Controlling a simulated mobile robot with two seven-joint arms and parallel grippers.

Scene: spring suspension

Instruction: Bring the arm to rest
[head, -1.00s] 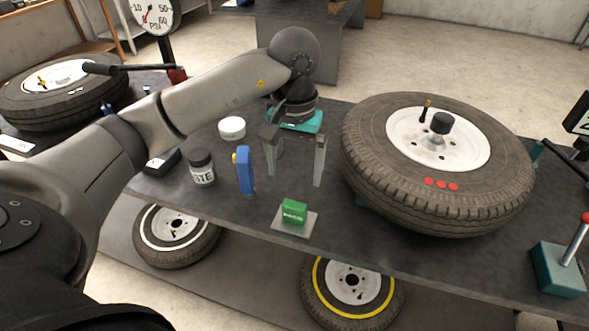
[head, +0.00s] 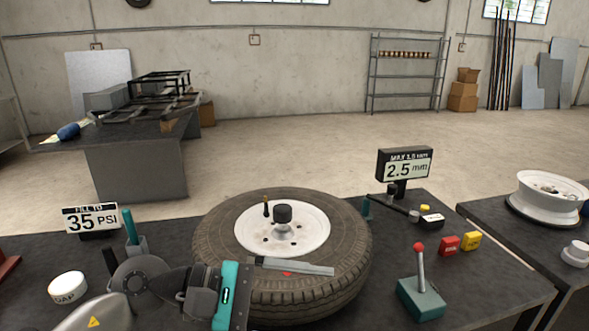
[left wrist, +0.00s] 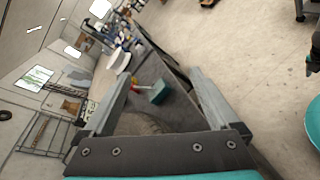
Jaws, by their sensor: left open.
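My left arm comes in from the lower left in the head view. Its gripper (head: 292,267) points to the right, in front of and over the near side of the tyre (head: 335,268) with the white rim. One pale finger shows clearly there. In the left wrist view both fingers of my left gripper (left wrist: 157,75) are spread wide with nothing held between them. The dark tyre (left wrist: 140,124) shows low between the fingers. I cannot tell whether the gripper touches it. My right gripper is not recognisable in these views.
A teal block (head: 420,300) with a red-topped lever stands right of the tyre. A 2.5 mm display (head: 404,165) and red (head: 449,245) and yellow (head: 471,241) boxes stand nearby. A 35 PSI sign (head: 91,219) and white cap tub (head: 67,287) are at left.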

